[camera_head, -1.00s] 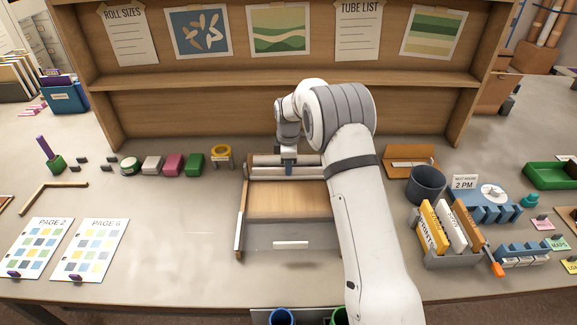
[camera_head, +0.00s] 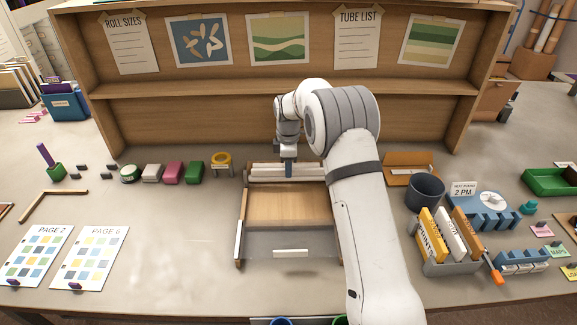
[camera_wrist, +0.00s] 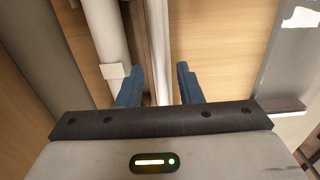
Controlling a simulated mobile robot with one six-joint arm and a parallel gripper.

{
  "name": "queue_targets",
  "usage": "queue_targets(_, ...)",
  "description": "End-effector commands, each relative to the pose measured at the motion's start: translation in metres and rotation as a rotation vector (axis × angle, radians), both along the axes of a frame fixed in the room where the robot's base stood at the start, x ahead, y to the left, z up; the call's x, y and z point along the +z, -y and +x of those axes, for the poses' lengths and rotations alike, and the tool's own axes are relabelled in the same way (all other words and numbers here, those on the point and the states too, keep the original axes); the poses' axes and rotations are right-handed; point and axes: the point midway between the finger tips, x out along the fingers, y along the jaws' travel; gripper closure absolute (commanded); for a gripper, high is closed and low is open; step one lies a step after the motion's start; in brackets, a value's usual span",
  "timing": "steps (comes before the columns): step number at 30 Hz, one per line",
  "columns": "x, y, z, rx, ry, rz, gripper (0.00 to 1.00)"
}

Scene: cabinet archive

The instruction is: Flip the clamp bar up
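The clamp bar (camera_head: 262,180) appears as a pale bar across the back of a tray-like holder with a wooden bed (camera_head: 285,205). My gripper (camera_head: 289,172) is over this bar, pointing down. In the wrist view my gripper (camera_wrist: 160,68) is open, with one blue finger on each side of a narrow light bar (camera_wrist: 158,35). I cannot tell whether the fingers touch it. A grey-white roll (camera_wrist: 105,30) with a small white tab (camera_wrist: 113,71) lies left of the fingers.
A wooden shelf back (camera_head: 190,120) stands behind the holder. A tape ring on a stand (camera_head: 221,158) and several coloured blocks are to the left. A dark cup (camera_head: 426,190) and a file rack (camera_head: 448,262) are to the right.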

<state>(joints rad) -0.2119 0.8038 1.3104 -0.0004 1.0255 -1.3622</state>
Motion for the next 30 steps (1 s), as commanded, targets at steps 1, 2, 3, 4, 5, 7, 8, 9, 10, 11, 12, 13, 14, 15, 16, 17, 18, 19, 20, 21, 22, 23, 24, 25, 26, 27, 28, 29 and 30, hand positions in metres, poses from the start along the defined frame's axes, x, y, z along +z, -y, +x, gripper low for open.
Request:
queue_targets(1,0.0,0.0,0.0,0.0,-0.001,0.0,0.67)
queue_targets(2,0.0,0.0,0.0,0.0,-0.001,0.0,0.67)
queue_targets(3,-0.001,0.0,0.0,0.0,-0.001,0.0,0.67)
queue_targets(4,0.0,0.0,0.0,0.0,-0.001,0.0,0.67)
queue_targets(5,0.0,0.0,0.0,0.0,-0.001,0.0,0.67)
queue_targets(7,0.004,0.0,0.0,0.0,0.001,0.0,0.67)
queue_targets(8,0.007,0.0,0.0,0.0,0.001,0.0,0.67)
queue_targets(9,0.012,0.0,0.0,0.0,0.001,0.0,0.67)
queue_targets(10,0.016,0.0,0.001,0.0,0.003,0.001,0.67)
queue_targets(11,0.021,0.0,0.001,0.0,0.003,0.001,0.67)
queue_targets(12,0.029,0.0,0.001,0.0,0.004,0.001,0.67)
queue_targets(13,0.034,-0.001,0.001,0.001,0.003,0.001,0.67)
queue_targets(14,0.039,-0.001,0.001,0.001,0.003,0.001,0.67)
queue_targets(15,0.046,-0.001,0.001,0.001,0.003,0.001,0.67)
queue_targets(16,0.051,-0.001,0.001,0.001,0.003,0.001,0.67)
queue_targets(17,0.056,-0.001,0.001,0.001,0.003,0.001,0.67)
queue_targets(18,0.061,-0.001,0.001,0.001,0.002,0.0,0.67)
queue_targets(19,0.065,-0.001,0.001,0.0,0.002,0.0,0.67)
queue_targets(20,0.068,-0.001,0.001,0.0,0.002,0.0,0.67)
queue_targets(21,0.071,-0.001,0.001,0.0,0.0,0.0,0.67)
queue_targets(22,0.073,0.0,0.0,0.0,-0.001,0.0,0.67)
queue_targets(23,0.075,0.0,0.0,0.0,-0.001,0.0,0.67)
queue_targets(24,0.076,0.0,0.0,0.0,-0.001,0.0,0.67)
queue_targets(25,0.077,0.0,0.0,0.0,-0.001,0.0,0.67)
queue_targets(26,0.077,0.0,0.0,0.0,-0.001,0.0,0.67)
queue_targets(27,0.078,0.0,0.0,0.0,-0.001,0.0,0.67)
queue_targets(28,0.078,0.0,0.0,0.0,-0.001,0.0,0.67)
queue_targets(29,0.078,0.0,0.0,0.0,-0.001,0.0,0.67)
queue_targets(30,0.078,0.0,0.0,0.0,-0.001,0.0,0.67)
